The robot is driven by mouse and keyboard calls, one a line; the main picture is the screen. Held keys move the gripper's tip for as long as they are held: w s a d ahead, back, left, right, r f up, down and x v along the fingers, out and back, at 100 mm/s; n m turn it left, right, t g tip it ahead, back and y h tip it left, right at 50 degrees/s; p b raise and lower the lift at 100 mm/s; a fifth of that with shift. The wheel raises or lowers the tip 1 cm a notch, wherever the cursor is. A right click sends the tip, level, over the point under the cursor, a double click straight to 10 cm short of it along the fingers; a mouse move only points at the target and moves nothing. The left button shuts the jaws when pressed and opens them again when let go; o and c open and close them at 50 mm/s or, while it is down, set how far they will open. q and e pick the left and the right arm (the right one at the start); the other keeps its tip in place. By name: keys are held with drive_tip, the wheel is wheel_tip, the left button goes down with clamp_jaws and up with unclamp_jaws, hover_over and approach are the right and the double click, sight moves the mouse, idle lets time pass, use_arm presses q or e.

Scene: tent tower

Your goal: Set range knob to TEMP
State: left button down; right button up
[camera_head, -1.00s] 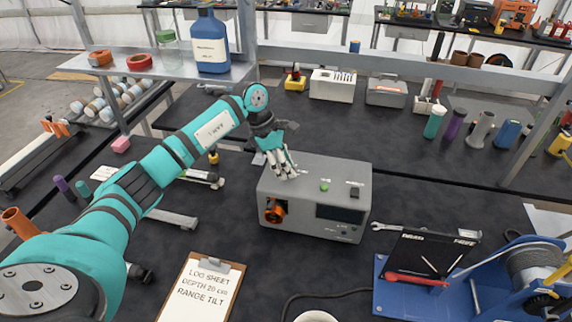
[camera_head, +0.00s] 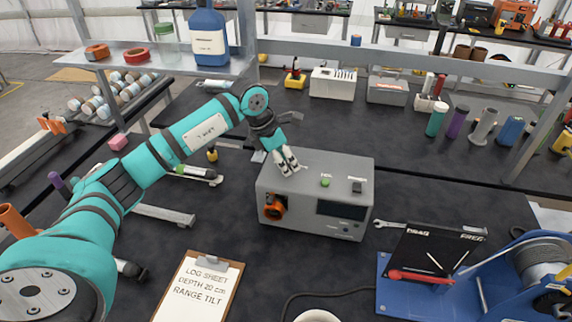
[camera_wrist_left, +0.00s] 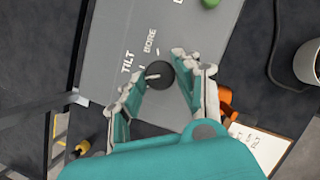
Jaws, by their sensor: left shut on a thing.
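The grey instrument box (camera_head: 312,181) stands on the dark bench in the head view. Its range knob (camera_wrist_left: 160,75) is dark and round in the left wrist view, with a short white mark on it. The labels TILT and BORE are printed beside the knob; another label is cut off at the top edge. I cannot read TEMP anywhere. My left gripper (camera_head: 289,165) reaches down onto the left part of the box's top. The right gripper is not in view.
A clipboard (camera_head: 201,290) reading RANGE TILT lies in front. A blue winch stand (camera_head: 400,298) is at right.

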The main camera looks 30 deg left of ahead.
use_arm(q)
drive_tip(key=n+b, duration=0.1)
drive_tip(key=n, duration=0.1)
drive_tip(key=n+t+y+b, duration=0.1)
drive_tip(key=n+b, duration=0.1)
drive_tip(key=shift+s+d+f+n+y, duration=0.1)
drive_tip(key=shift+d+n+y, duration=0.05)
drive_tip(key=shift+n+y, duration=0.2)
drive_tip(key=shift+n+y+b, duration=0.35)
drive_tip(key=shift+n+b, duration=0.1)
drive_tip(key=shift+n, duration=0.4)
drive_tip(key=c, duration=0.9)
unclamp_jaws()
drive_tip(key=shift+c, duration=0.2)
drive_tip(key=v, duration=1.2)
